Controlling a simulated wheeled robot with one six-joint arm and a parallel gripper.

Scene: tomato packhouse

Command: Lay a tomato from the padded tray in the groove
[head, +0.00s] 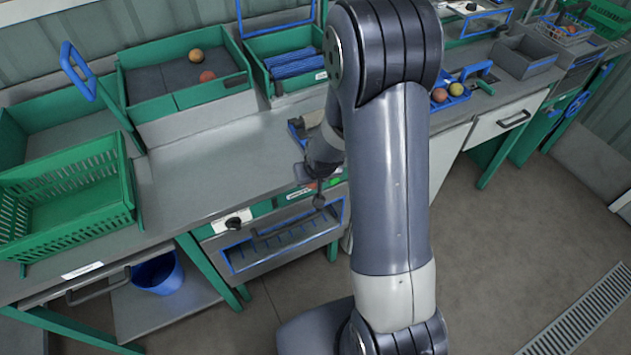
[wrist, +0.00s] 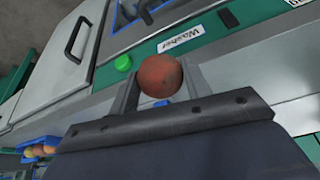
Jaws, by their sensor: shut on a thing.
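In the wrist view a dull red tomato (wrist: 160,77) sits between the two fingers of my gripper (wrist: 160,85), which is shut on it. In the head view my arm hides most of my gripper and the held tomato. The green padded tray (head: 187,98) stands at the back left, with an orange tomato (head: 196,55) and a red tomato (head: 207,76) on its dark pad. I cannot make out the groove for certain.
A blue holder (head: 457,97) with several tomatoes is right of my arm. The grey counter (head: 215,150) before the padded tray is clear.

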